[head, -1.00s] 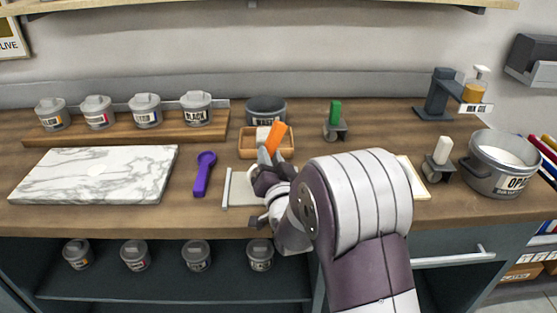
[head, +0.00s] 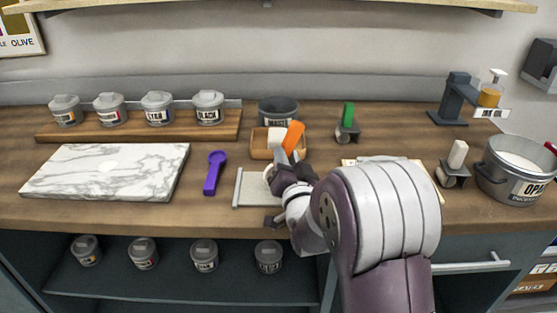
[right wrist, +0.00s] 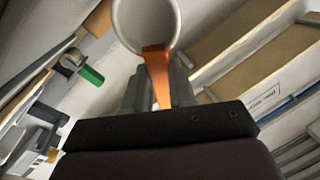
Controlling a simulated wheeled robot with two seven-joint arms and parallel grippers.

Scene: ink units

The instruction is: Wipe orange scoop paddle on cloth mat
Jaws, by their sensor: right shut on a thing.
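My right gripper (head: 281,166) is shut on the orange scoop paddle (head: 293,137), whose orange end points up in the head view. The scoop's orange part also shows between the fingers in the right wrist view (right wrist: 157,72), with a pale grey round cup (right wrist: 146,20) at its far end. The pale cloth mat (head: 251,189) lies on the counter below and left of the gripper. A pale round edge shows low beside the fingers over the mat; I cannot tell whether it touches. My arm hides the mat's right side. My left gripper is out of view.
A small wooden tray (head: 261,153) with a white block stands just behind the gripper. A purple scoop (head: 214,173) and a marble slab (head: 105,172) lie left. Green-handled (head: 348,118) and white-handled (head: 457,156) tools and a large pot (head: 516,171) stand right.

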